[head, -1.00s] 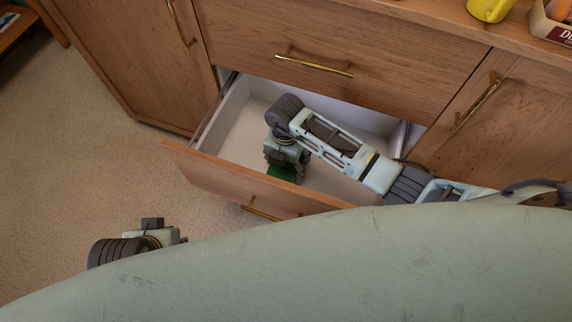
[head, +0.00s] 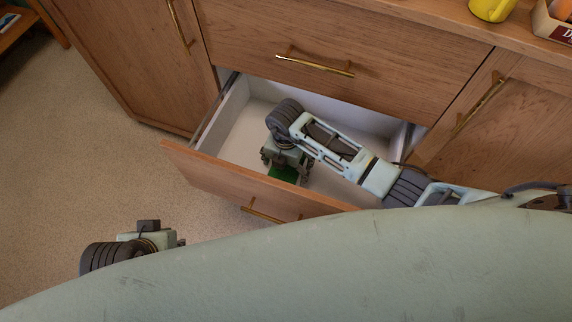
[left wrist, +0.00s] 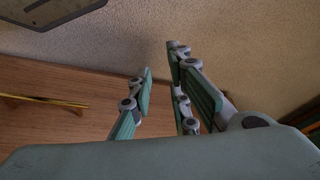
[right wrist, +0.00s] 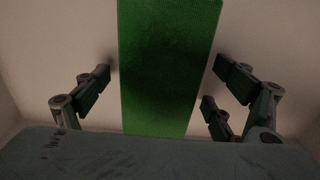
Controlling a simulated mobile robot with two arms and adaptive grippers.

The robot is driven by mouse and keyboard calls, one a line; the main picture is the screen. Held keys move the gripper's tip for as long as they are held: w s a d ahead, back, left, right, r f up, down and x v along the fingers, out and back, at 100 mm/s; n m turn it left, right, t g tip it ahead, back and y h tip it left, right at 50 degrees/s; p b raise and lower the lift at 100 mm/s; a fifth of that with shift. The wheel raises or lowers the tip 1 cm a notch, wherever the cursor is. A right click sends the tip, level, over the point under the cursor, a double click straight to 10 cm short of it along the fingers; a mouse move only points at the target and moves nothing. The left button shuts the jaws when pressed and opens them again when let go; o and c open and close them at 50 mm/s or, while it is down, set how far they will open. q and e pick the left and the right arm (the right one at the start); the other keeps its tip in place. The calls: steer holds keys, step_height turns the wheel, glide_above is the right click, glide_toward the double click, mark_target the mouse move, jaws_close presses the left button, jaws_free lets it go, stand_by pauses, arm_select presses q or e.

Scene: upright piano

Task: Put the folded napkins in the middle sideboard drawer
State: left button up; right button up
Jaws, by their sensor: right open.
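The green folded napkin stack (head: 284,174) is inside the open middle drawer (head: 232,188), near its front panel. It also shows as a long green block in the right wrist view (right wrist: 168,40). How many napkins it holds I cannot tell. My right gripper (head: 287,168) reaches down into the drawer over the green stack. Its fingers are open, one on each side of the green, with visible gaps. My left gripper (left wrist: 160,62) is empty, with its fingers apart, in front of a wooden panel. In the head view my body hides its fingers.
The closed upper drawer (head: 390,50) with a brass handle is just above the open one. Closed cabinet doors flank them. A yellow mug (head: 492,9) and a box (head: 553,24) stand on the sideboard top. Carpet (head: 70,130) is clear at the left.

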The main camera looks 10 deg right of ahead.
steer(key=shift+r, duration=0.1)
steer(key=shift+r, duration=0.25)
arm_select(q)
steer(key=s+p+x, duration=0.2)
steer(key=p+x, duration=0.1)
steer(key=x, duration=0.8)
steer(key=shift+f+g, duration=0.25)
steer(key=shift+g, duration=0.05)
arm_select(e)
step_height(320, 180, up, 12)
steer(key=shift+f, duration=0.15)
